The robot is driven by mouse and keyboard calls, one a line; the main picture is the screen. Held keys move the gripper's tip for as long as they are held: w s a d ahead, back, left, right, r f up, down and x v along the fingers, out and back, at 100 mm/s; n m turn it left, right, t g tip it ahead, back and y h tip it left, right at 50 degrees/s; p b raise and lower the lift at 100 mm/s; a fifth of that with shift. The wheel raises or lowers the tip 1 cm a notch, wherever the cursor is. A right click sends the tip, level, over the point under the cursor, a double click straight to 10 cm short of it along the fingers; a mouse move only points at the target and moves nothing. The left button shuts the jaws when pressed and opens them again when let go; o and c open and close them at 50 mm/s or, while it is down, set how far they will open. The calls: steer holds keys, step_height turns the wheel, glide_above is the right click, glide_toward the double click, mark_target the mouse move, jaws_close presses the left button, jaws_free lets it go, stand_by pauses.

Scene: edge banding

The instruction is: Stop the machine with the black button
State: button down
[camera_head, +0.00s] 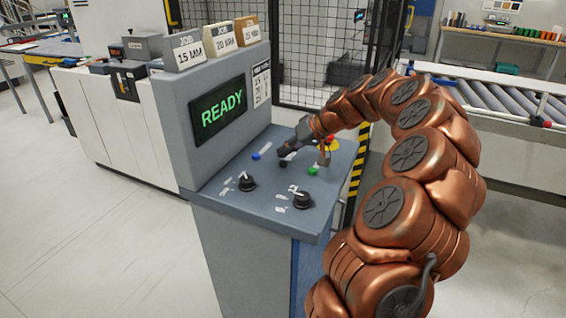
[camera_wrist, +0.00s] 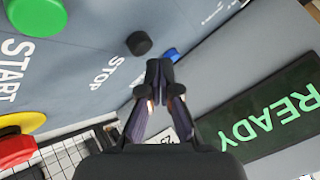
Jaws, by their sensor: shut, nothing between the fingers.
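The black button (camera_wrist: 139,43) sits on the sloped blue-grey console panel (camera_head: 225,200), with the word STOP printed beside it in the wrist view. In the head view the black button (camera_head: 283,163) shows just below my gripper's tips. My gripper (camera_wrist: 159,66) is shut and empty, its fingertips together close to the black button and to the blue button (camera_wrist: 171,54). In the head view my gripper (camera_head: 285,151) reaches over the panel from the right. I cannot tell whether the fingertips touch the panel. The screen (camera_head: 218,109) reads READY in green.
A green button (camera_wrist: 36,15) lies by the START label. A red button on a yellow base (camera_wrist: 20,122) is behind it. Two black knobs (camera_head: 247,183) (camera_head: 302,199) stand at the panel's front. A wire-mesh fence (camera_head: 320,50) and roller conveyor (camera_head: 490,95) stand behind.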

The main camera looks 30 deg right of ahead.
mark_target(285, 162)
steer(key=shift+r, duration=0.15)
steer(key=shift+r+p, duration=0.35)
steer(key=shift+r, duration=2.05)
steer(key=s+a+n+g, duration=0.15)
steer(key=s+a, duration=0.25)
steer(key=a, duration=0.4)
steer(key=s+a+f+n+g, duration=0.1)
steer(key=s+a+g, duration=0.1)
steer(key=s+a, duration=0.45)
steer(key=s+a+n+g, duration=0.1)
steer(key=s+a+g, duration=0.15)
steer(key=a, duration=0.65)
steer(key=s+f+m+g+h, duration=0.1)
steer(key=s+f, duration=0.3)
steer(key=s, duration=0.8)
steer(key=s+a+f+m+g+h, duration=0.1)
steer(key=s+f+h, duration=0.3)
steer(key=s, duration=0.8)
steer(key=shift+s+f+g+h, duration=0.25)
steer(key=shift+f+g+h, duration=0.05)
steer(key=shift+f+g, duration=0.3)
